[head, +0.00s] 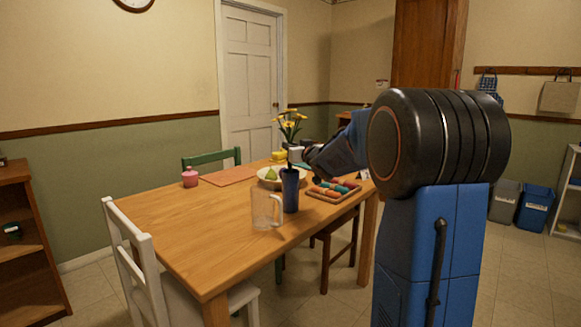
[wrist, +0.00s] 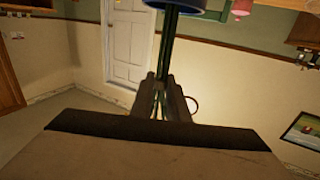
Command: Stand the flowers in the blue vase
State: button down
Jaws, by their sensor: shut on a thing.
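The yellow flowers (head: 290,124) stand upright above the far side of the table, blossoms up. My gripper (head: 293,158) is shut on their stems; in the wrist view the green stems (wrist: 169,50) run between my gripper's fingers (wrist: 166,88). The blue vase (head: 290,192) stands upright on the table directly below my gripper. Its blue rim (wrist: 190,4) shows at the top edge of the wrist view, where the stems reach it. I cannot tell whether the stem ends are inside the mouth.
A clear pitcher (head: 261,211) stands close to the vase's left. A bowl (head: 270,184) with green fruit is behind it, and a tray (head: 325,197) of coloured pieces is to the right. The table's (head: 185,235) near left is clear.

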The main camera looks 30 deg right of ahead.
jog(key=shift+f, duration=2.45)
jog(key=c, duration=1.7)
grip_release()
jog(key=s, duration=1.2)
jog(key=shift+a, duration=0.25)
